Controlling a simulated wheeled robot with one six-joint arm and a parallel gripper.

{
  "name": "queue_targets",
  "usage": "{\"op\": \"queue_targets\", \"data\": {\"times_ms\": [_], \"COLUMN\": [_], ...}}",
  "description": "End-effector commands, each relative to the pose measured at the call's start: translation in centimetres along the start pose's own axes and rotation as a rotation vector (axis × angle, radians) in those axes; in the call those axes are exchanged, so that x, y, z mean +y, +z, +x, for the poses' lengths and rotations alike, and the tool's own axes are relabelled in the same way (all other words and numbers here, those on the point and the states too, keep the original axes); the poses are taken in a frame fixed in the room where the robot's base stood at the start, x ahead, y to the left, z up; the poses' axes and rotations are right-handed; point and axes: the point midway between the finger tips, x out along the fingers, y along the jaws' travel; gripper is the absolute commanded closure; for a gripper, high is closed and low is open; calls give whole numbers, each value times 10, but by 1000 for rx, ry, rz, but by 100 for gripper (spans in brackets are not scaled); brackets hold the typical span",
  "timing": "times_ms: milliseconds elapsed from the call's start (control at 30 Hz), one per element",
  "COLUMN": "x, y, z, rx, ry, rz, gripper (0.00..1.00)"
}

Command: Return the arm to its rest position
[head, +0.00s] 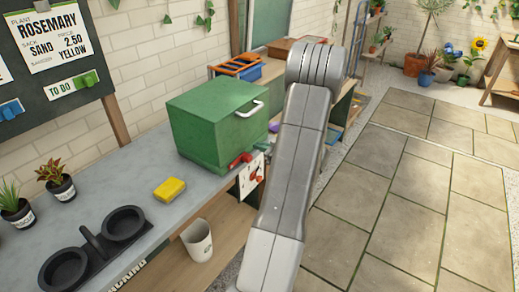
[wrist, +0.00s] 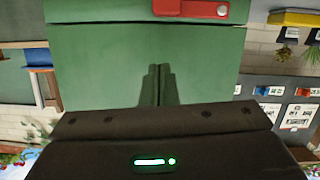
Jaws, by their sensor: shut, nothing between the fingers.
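My arm (head: 295,165) rises from the bottom of the head view and bends over at its top, in front of the bench's right end. My gripper (wrist: 160,70) does not show in the head view. In the wrist view its two fingers are closed together and hold nothing. The green box (head: 209,122) lies behind the fingers in the wrist view (wrist: 90,70). I cannot tell how far the fingers are from it.
On the grey bench (head: 135,165) are a yellow sponge (head: 170,189), two potted plants (head: 60,185) and a black double-cup holder (head: 125,224). A white cup (head: 198,240) stands below. A blackboard (head: 60,50) hangs at left. The paved floor (head: 420,190) at right is clear.

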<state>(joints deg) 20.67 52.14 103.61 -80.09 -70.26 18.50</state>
Motion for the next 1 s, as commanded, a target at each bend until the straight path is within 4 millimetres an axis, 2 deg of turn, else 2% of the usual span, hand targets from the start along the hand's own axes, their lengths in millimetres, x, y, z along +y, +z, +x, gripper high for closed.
{"op": "queue_targets", "data": {"times_ms": [200, 400, 600, 1000], "x": [2, 2, 1, 1], "y": [2, 1, 1, 1], "z": [-42, -67, -76, -71], "rx": [1, 1, 0, 1], "ry": [3, 0, -2, -4], "rz": [-2, -1, -1, -1], "gripper": [100, 100, 100, 100]}}
